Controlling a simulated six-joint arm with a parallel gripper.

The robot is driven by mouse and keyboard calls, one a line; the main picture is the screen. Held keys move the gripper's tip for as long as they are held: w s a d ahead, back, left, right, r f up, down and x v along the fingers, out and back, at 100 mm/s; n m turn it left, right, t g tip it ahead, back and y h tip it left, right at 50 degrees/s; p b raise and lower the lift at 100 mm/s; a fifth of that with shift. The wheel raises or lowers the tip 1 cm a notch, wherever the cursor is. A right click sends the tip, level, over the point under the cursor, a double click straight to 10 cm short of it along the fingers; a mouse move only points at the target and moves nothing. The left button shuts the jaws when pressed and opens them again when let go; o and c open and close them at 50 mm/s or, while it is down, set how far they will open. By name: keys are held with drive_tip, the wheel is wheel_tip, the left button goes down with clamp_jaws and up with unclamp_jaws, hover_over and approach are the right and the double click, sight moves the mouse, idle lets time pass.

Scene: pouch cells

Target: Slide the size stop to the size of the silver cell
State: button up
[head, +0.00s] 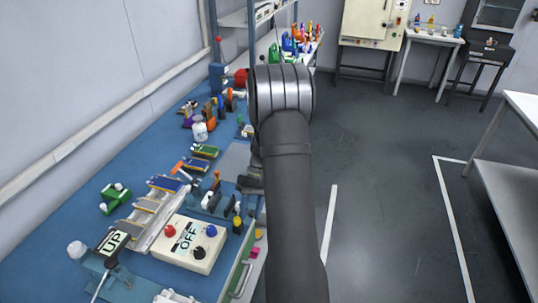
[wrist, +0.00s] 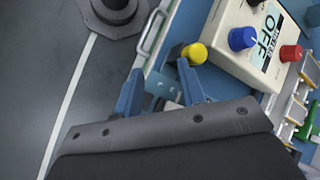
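My gripper (wrist: 160,74) shows in the wrist view as two blue fingers with a clear gap between them. It is open, with nothing gripped, above the bench's front edge near the control box. A yellow knob (wrist: 195,53) is close beside the right fingertip; I cannot tell whether they touch. In the head view my arm hides most of the gripper. A silver stepped rack (head: 150,218) holds several flat pieces, one of them blue (head: 166,183). I cannot tell for sure which piece is the silver cell or which part is the size stop.
The cream control box (head: 192,243), marked OFF, has red, blue and black knobs. A green block (head: 115,197) and a sign reading UP (head: 113,241) are to its left. Bottles and small tools crowd the back of the blue bench (head: 60,220). Open floor (head: 390,190) is to the right.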

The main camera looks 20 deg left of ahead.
drive_tip(key=shift+w+d+f+m+g+y, duration=0.1)
drive_tip(key=shift+d+f+m+g+y, duration=0.15)
drive_tip(key=shift+d+m+g+y, duration=0.35)
drive_tip(key=w+d+m+t+y, duration=0.2)
drive_tip(key=w+d+m+y, duration=0.3)
drive_tip(key=m+y, duration=0.5)
drive_tip(key=w+d+m+t+y, duration=0.3)
drive_tip(key=w+d+m+y, duration=0.3)
drive_tip(key=m, duration=0.7)
drive_tip(key=x, duration=1.7)
drive_tip(key=shift+s+a+r, duration=0.2)
drive_tip(key=shift+s+a, duration=0.05)
drive_tip(key=shift+s, duration=0.15)
drive_tip(key=shift+c, duration=0.5)
clamp_jaws()
